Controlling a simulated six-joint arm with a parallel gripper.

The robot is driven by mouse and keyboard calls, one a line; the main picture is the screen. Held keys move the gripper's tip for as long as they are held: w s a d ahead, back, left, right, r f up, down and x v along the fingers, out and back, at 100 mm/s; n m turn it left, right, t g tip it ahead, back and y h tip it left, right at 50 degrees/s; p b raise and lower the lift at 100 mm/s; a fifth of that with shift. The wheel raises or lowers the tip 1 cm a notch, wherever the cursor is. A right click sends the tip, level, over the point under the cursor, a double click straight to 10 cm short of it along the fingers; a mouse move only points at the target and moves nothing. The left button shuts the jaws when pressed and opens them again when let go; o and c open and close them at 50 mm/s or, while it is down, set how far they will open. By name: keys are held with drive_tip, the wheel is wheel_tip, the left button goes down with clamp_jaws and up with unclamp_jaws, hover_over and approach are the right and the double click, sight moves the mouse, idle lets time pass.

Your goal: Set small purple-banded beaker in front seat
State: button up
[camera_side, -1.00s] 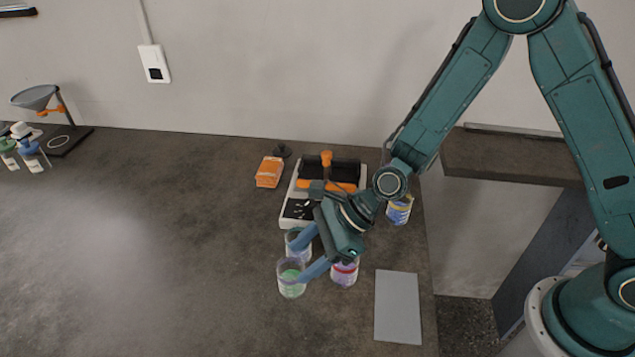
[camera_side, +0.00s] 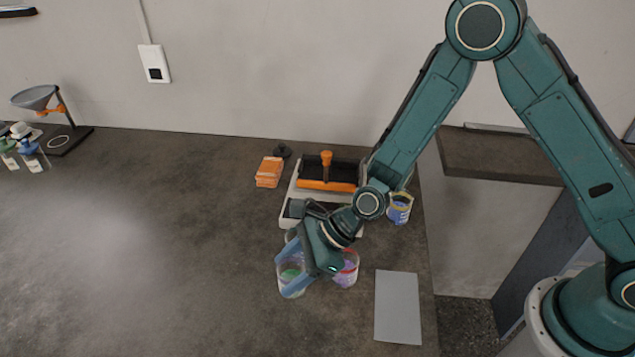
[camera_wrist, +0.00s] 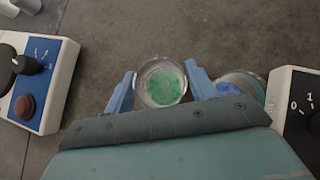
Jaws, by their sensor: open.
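A clear beaker with green contents (camera_side: 290,284) stands on the bench in the side view; it also shows in the wrist view (camera_wrist: 161,85). My gripper (camera_side: 284,270) is open, with one finger on each side of this beaker; in the wrist view my gripper (camera_wrist: 161,78) shows small gaps to the glass. Its band colour is not clear. A pink-red-banded beaker (camera_side: 347,272) stands to the right, partly hidden by my gripper. A beaker with blue contents (camera_wrist: 233,86) is beside the right finger. The shaker (camera_side: 288,214) stands behind, its front part largely hidden by my arm.
A yellow-rimmed beaker with a blue label (camera_side: 399,210) stands right of the shaker. An orange box (camera_side: 269,172) is at its left. A grey plate (camera_side: 398,308) lies at the front right. A funnel stand (camera_side: 65,125) and bottles are far left. The left bench is clear.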

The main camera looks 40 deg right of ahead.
drive_tip(key=c, duration=0.9)
drive_tip(key=shift+r, duration=0.3)
drive_tip(key=shift+r, duration=9.6)
drive_tip(key=shift+r, duration=0.15)
